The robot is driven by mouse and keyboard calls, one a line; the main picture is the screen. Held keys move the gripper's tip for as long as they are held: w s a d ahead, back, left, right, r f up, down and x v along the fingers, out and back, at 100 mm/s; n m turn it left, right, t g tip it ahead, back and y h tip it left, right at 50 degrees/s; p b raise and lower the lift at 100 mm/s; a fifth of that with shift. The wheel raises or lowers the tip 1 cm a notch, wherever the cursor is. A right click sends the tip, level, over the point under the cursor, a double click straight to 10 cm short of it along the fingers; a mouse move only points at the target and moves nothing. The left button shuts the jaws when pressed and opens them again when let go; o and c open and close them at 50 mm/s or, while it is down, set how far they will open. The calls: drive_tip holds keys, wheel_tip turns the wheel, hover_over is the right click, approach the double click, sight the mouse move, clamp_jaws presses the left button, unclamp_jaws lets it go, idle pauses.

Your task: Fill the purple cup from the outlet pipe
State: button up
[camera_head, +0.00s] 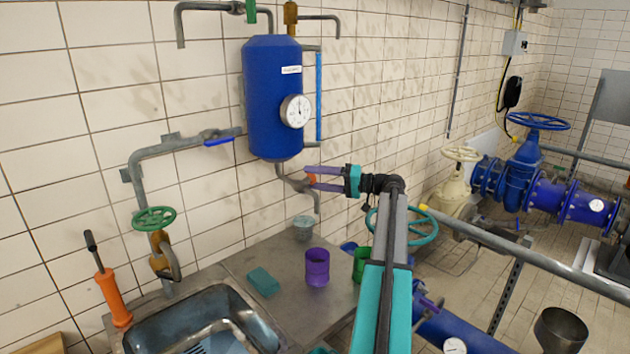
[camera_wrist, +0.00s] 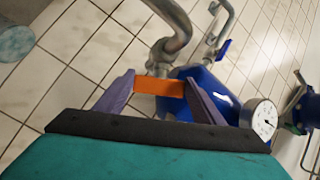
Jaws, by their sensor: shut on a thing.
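The purple cup (camera_head: 317,268) stands upright on the steel counter, below the outlet pipe (camera_head: 317,202) in the head view. I cannot see inside it well enough to tell its contents. The pipe comes from under the blue tank (camera_head: 272,95) and bends down; no water stream shows. My gripper (camera_head: 311,178) reaches in from the right, its purple fingers around an orange valve lever. In the wrist view the orange lever (camera_wrist: 160,87) lies across between the fingertips, and my gripper (camera_wrist: 159,83) is shut on it. The grey pipe (camera_wrist: 178,30) shows just beyond.
A grey cup (camera_head: 303,228), a teal sponge (camera_head: 263,282) and a green cup (camera_head: 361,265), partly hidden by my arm, are on the counter. The sink (camera_head: 207,318) lies at left. A gauge (camera_head: 296,111) is on the tank. Blue piping and valves (camera_head: 520,175) fill the right.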

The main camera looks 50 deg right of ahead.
drive_tip(key=shift+a+r+m+g+h, duration=0.15)
drive_tip(key=shift+m+g+h, duration=0.3)
drive_tip(key=shift+m+h, duration=0.3)
drive_tip(key=shift+r+m+g+h, duration=0.1)
drive_tip(key=shift+m+g+h, duration=0.35)
drive_tip(key=shift+m+h, duration=0.25)
drive_tip(key=o, duration=1.1)
drive_tip(key=shift+c, duration=0.2)
drive_tip(key=shift+s, duration=0.15)
drive_tip(key=b+v, duration=0.4)
drive_tip(key=v, duration=0.9)
drive_tip(key=shift+s+d, duration=0.2)
drive_tip(key=shift+s, duration=0.1)
drive_tip(key=shift+s, duration=0.1)
